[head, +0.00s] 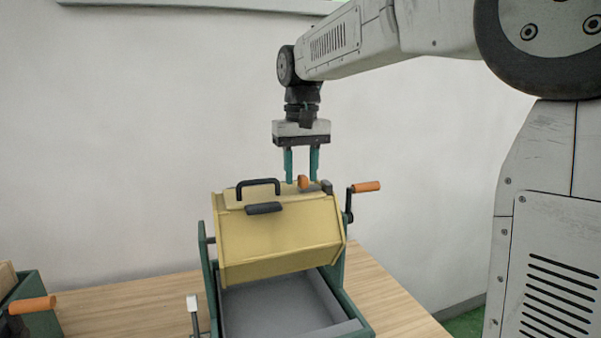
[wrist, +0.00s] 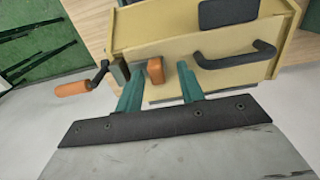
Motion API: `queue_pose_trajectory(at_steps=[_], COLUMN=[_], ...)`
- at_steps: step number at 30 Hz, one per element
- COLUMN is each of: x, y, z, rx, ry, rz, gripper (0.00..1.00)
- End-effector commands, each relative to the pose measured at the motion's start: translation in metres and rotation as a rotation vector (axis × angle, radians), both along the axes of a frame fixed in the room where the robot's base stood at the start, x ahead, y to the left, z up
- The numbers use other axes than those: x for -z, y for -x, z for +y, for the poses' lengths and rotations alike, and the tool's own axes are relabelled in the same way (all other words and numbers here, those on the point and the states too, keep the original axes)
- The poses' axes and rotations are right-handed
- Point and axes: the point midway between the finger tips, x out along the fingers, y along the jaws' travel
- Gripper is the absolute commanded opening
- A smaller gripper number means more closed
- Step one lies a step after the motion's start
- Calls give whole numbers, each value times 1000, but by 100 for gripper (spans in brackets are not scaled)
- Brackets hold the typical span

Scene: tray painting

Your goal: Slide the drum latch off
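The yellow drum (head: 285,245) is mounted in a green frame on the table. On its top is a small orange latch knob (head: 303,179), which also shows in the wrist view (wrist: 155,71). A dark grey block (wrist: 120,73) sits just beside the knob, towards the crank. My gripper (head: 301,181) points down over the drum's top. Its two green fingers are apart, and in the wrist view the knob lies between the fingertips (wrist: 160,70), closer to the left finger. I cannot tell whether either finger touches it.
A black handle (head: 258,183) and a black pad (head: 264,208) are on the drum, left of my fingers. A crank with an orange grip (head: 367,187) stands out at right. A grey tray (head: 270,310) lies below. Another orange handle (head: 32,305) is at far left.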

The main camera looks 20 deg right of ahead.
Motion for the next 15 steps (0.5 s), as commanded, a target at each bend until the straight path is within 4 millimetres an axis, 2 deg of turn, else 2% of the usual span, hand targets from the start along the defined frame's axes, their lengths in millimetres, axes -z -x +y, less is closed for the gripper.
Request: queue_pose_trajectory(at_steps=[9,15], x=[-52,-71], y=[-1,0], z=[1,2], rx=[-2,-3], ry=[-1,-1], rz=[-3,-2], gripper=[38,38])
